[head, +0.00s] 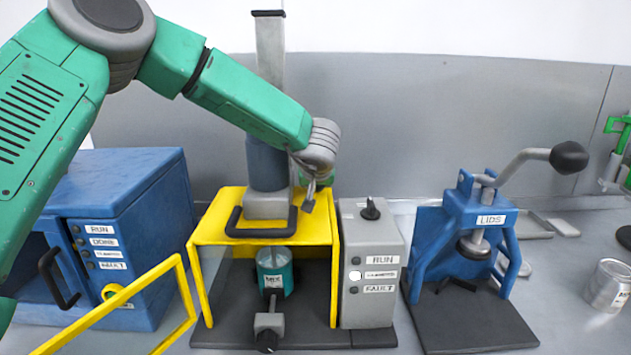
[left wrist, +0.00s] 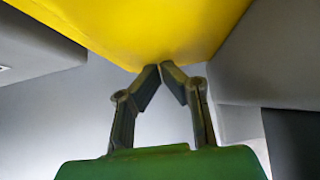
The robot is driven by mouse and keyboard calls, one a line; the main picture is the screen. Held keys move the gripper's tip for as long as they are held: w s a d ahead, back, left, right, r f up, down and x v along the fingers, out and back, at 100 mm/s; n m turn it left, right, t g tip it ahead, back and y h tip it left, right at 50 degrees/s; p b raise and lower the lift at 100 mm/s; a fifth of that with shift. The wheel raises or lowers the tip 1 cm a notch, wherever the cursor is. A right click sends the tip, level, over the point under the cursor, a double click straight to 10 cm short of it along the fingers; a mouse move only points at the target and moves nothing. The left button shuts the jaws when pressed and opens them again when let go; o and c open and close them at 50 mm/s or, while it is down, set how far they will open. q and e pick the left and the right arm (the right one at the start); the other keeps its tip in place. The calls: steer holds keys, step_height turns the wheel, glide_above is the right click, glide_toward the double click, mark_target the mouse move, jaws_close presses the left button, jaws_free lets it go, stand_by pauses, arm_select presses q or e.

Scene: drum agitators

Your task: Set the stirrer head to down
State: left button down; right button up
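The stirrer is the yellow-framed machine in the middle of the head view. Its grey stirrer head (head: 268,206) is on the upright column (head: 270,50), at the level of the yellow frame's top (head: 210,228), with a black U-shaped handle (head: 262,232) in front. A teal-labelled tin (head: 275,275) stands below, inside the frame. My left gripper (head: 308,203) is just right of the stirrer head, above the frame; whether it touches anything is unclear. In the left wrist view its fingers (left wrist: 164,68) meet at the tips with nothing between them, below a yellow surface.
A grey control box (head: 370,265) with a black knob stands right of the frame. A blue lid press (head: 480,235) with a long lever is farther right. A blue cabinet (head: 120,200) stands left, with a yellow bar frame (head: 188,290) in front. A metal can (head: 607,285) is far right.

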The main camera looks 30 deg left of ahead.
arm_select(q)
steer(key=shift+s+f+p, duration=0.1)
steer(key=shift+f+p, duration=0.2)
steer(key=r+p, duration=0.1)
steer(key=p, duration=0.1)
steer(key=r+p, duration=0.3)
steer(key=p, duration=0.1)
steer(key=shift+w+a+r, duration=0.15)
steer(key=shift+w+r, duration=0.2)
steer(key=b+v, duration=0.1)
steer(key=v, duration=0.9)
steer(key=shift+b, duration=0.3)
steer(key=shift+s+f, duration=0.15)
steer(key=shift+f, duration=0.05)
